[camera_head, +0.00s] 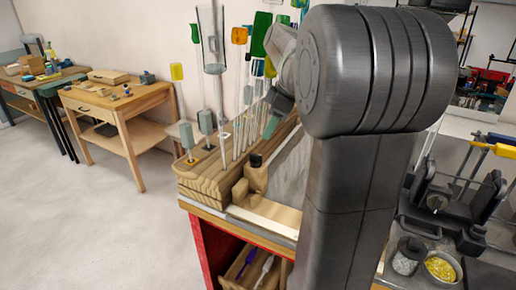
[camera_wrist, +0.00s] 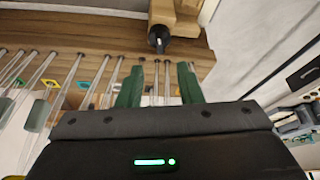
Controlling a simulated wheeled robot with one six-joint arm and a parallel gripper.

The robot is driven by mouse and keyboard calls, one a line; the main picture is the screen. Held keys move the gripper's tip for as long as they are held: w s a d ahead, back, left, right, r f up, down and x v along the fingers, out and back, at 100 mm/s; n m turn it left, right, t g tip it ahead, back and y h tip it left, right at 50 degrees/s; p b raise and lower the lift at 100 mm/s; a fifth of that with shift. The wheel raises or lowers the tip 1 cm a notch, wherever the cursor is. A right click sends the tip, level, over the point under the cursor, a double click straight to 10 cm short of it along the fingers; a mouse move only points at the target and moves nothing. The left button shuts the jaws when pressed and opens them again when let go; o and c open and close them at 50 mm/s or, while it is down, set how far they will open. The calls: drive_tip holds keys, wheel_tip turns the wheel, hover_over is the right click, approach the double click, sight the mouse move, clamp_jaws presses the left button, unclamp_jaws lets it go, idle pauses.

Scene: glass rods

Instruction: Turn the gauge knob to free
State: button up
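A small black knob (camera_head: 255,160) sits on a light wooden block (camera_head: 257,178) at the near end of the wooden rod rack. I take it for the gauge knob. In the wrist view the knob (camera_wrist: 159,39) is at the top middle, beyond my fingertips and apart from them; its setting cannot be read. My gripper (camera_wrist: 160,80) has two green fingers spread apart. Thin glass rods show in the gap between them; I cannot tell if they lie at finger depth. In the head view my gripper (camera_head: 272,118) is partly hidden by my arm, above the rack.
The wooden rack (camera_head: 205,182) holds several upright glass rods with coloured tags, close to my gripper. A clear tube (camera_head: 212,45) stands among them. A bench with dark fixtures (camera_head: 440,195) and small bowls (camera_head: 440,268) is at right. Open floor (camera_head: 90,220) lies at left.

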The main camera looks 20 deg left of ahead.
sight(257, 155)
drive_tip(key=p+x, duration=0.1)
drive_tip(key=x, duration=0.7)
drive_tip(key=shift+a+f, duration=0.15)
drive_tip(key=shift+f, duration=0.1)
clamp_jaws()
